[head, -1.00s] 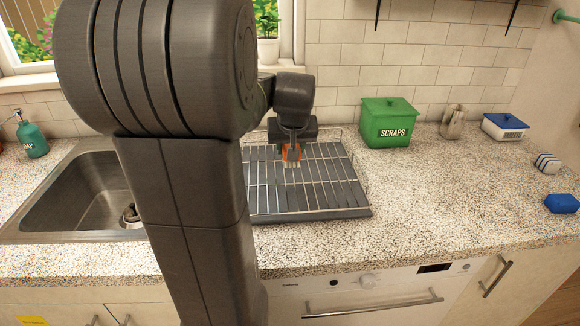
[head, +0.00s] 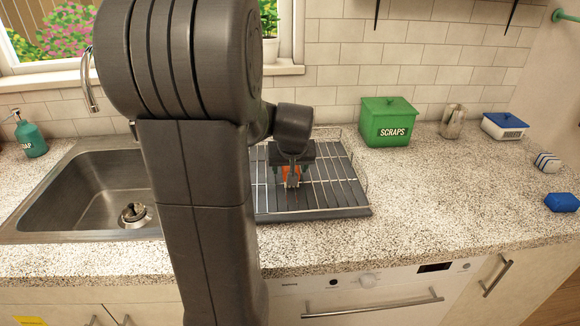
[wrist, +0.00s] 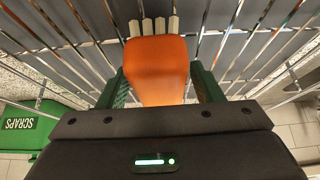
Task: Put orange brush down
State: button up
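The orange brush (wrist: 158,65), with pale bristles, sits between the green fingers of my gripper (wrist: 158,72) in the wrist view. The fingertips meet its sides at the wide part. In the head view the brush (head: 292,172) shows below my gripper (head: 290,178), over the dish rack (head: 335,195). The bristle end is at or just above the rack's wires; I cannot tell whether it touches. The rack is otherwise empty where it shows.
The sink (head: 85,195) is left of the rack, partly behind my arm. A green scraps bin (head: 387,122) stands right of the rack, with a metal jug (head: 453,121) and a blue-lidded box (head: 504,126) beyond. A blue sponge (head: 562,202) lies far right. The counter's right middle is clear.

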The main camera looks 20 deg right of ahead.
jog(key=shift+s+r, duration=0.1)
jog(key=shift+r, duration=0.3)
jog(key=v, duration=1.1)
jog(key=shift+r+p, duration=0.2)
jog(key=shift+p, duration=0.1)
jog(key=shift+s+a+f, duration=0.1)
jog(key=x, duration=1.2)
jog(key=shift+f+b, duration=0.2)
jog(key=shift+b, duration=0.15)
notch_tip(320, 180, up, 3)
jog(key=shift+f, duration=0.1)
jog(key=shift+r, duration=0.75)
